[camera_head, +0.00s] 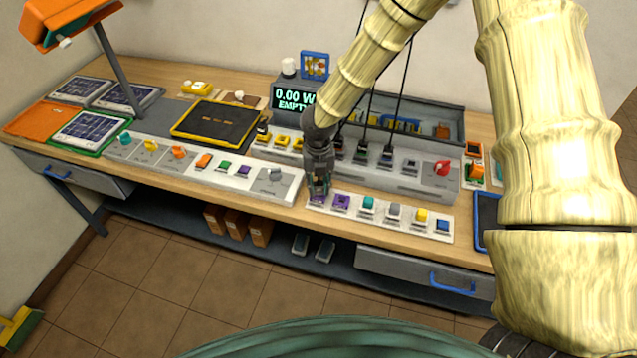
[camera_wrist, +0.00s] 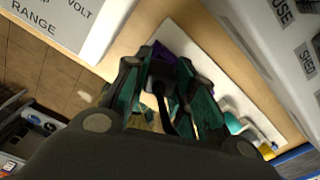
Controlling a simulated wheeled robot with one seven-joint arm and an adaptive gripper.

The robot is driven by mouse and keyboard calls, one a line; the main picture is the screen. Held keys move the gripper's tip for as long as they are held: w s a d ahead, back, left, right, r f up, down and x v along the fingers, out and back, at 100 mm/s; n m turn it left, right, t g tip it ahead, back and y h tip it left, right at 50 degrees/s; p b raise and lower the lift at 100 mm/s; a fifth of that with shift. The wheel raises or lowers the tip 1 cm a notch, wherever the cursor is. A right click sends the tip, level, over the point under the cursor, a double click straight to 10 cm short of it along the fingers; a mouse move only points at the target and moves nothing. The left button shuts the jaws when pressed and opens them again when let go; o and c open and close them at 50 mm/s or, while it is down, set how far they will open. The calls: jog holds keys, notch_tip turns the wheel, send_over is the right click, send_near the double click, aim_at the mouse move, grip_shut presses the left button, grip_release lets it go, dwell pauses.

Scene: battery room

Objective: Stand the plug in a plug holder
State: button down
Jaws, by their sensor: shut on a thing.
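My gripper (camera_head: 319,184) points down over the left end of a white strip (camera_head: 328,210) at the bench's front. Its fingers (camera_wrist: 160,88) are shut on a small dark plug (camera_wrist: 160,72) with a black cord-like tail, mostly hidden by the fingers. The strip carries a row of coloured pieces: purple (camera_head: 341,201), teal (camera_head: 368,205), grey, yellow (camera_head: 421,215) and blue (camera_head: 443,226). Purple shows right at the fingertips in the wrist view (camera_wrist: 161,49). I cannot tell whether the plug touches the strip or which of these pieces are holders.
A grey console (camera_head: 425,181) with a red knob stands close behind the strip, black cords hanging to it. A white switch panel (camera_head: 225,178) lies just left of my gripper. A blue-edged tray (camera_head: 487,222) lies to the right. The bench's front edge is close.

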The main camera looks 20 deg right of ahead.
aim_at(319, 183)
jog(key=shift+f, duration=0.3)
jog(key=c, duration=1.5)
grip_release()
jog(key=shift+o, duration=0.2)
jog(key=shift+r, duration=0.15)
notch_tip(319, 183, up, 11)
jog(key=p, duration=0.7)
